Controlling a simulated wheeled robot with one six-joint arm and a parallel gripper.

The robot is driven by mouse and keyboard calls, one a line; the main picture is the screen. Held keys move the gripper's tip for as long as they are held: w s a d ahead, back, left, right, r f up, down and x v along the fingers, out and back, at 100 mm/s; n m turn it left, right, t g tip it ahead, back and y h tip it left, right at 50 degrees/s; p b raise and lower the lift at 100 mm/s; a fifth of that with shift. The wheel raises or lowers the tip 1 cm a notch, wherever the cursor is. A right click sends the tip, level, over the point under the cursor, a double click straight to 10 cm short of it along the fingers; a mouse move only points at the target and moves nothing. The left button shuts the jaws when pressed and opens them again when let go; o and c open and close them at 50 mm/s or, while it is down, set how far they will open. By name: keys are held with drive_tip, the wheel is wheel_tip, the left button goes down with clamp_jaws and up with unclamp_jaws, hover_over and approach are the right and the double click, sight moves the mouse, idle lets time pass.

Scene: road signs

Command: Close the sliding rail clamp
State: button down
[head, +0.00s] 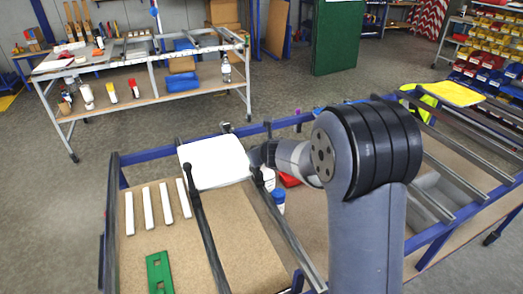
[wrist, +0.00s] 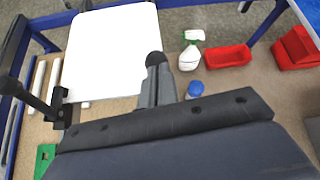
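The sliding rail clamp is hard to single out. A black bracket on a dark bar (wrist: 58,108) shows at the left of the wrist view, beside the white sign panel, and may be part of it. The white panel (head: 214,161) lies at the back of the near bench and fills the upper left of the wrist view (wrist: 110,50). My gripper (head: 262,154) is at the panel's right edge. In the wrist view its grey fingers (wrist: 157,88) are close together below a rounded black tip. Whether they hold that tip is unclear.
Dark rails (head: 207,235) run along the near bench. White strips (head: 166,203) and a green part (head: 159,273) lie at its left. A spray bottle (wrist: 191,50), red tray (wrist: 228,56) and blue-capped bottle (wrist: 195,89) stand right of my gripper.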

drive_tip(key=shift+w+a+r, duration=0.2)
drive_tip(key=shift+a+r, duration=0.05)
drive_tip(key=shift+r, duration=0.1)
drive_tip(key=p+v, duration=0.2)
drive_tip(key=v, duration=0.8)
drive_tip(key=shift+s+d+f, duration=0.2)
drive_tip(key=shift+s+d, duration=0.15)
drive_tip(key=shift+s, duration=0.2)
drive_tip(key=b+x, duration=0.2)
drive_tip(key=x, duration=0.8)
drive_tip(key=shift+w+a+r, duration=0.15)
drive_tip(key=shift+w, duration=0.35)
drive_tip(key=shift+r, duration=0.1)
